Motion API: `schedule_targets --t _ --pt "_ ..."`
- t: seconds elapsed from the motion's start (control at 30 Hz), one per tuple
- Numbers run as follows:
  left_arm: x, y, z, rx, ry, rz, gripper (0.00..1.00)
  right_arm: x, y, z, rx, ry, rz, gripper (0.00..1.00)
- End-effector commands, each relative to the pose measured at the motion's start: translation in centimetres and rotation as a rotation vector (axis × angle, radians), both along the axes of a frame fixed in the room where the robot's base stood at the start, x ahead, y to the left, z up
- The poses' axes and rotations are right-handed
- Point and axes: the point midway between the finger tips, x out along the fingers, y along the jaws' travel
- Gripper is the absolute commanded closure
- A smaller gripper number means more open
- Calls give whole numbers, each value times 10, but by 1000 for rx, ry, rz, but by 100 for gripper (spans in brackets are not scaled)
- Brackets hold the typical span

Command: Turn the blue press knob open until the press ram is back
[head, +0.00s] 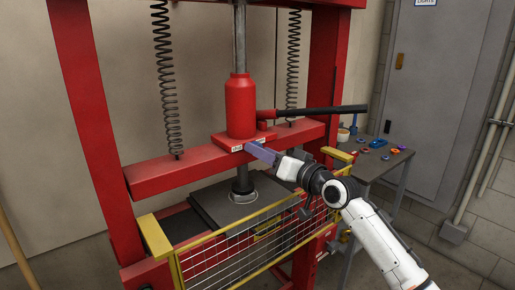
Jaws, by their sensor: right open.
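The red press has a red bottle jack (240,105) on its red crossbeam (160,176). The dark press ram (242,179) shows below the crossbeam and runs down to a round collar on the dark bed plate (215,203). My right gripper (258,150) is at the front right of the jack's base, with its bluish fingers pointing left. It is open. The blue press knob cannot be told apart there; the fingers may cover it. Whether the gripper touches anything is unclear. My left gripper is not in view.
A black-handled pump lever (325,111) sticks out right from the jack, above my right gripper. A yellow-framed mesh guard (240,243) stands in front of the bed. A grey side table (372,165) with small coloured parts is at the right. Two coil springs (166,80) flank the jack.

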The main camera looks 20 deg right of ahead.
Motion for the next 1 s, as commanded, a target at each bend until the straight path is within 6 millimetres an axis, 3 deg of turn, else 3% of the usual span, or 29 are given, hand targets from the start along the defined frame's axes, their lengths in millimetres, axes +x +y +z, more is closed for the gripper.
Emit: schedule_targets --t 0.2,0.53,0.8,1.0 --pt "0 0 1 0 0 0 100 19 8 0 0 -1 0 56" --pt "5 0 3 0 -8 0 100 22 9 0 -1 -1 0 56" --pt "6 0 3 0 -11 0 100 22 9 0 -1 0 0 96" --pt "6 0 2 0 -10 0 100 22 9 -1 -14 -6 0 96"
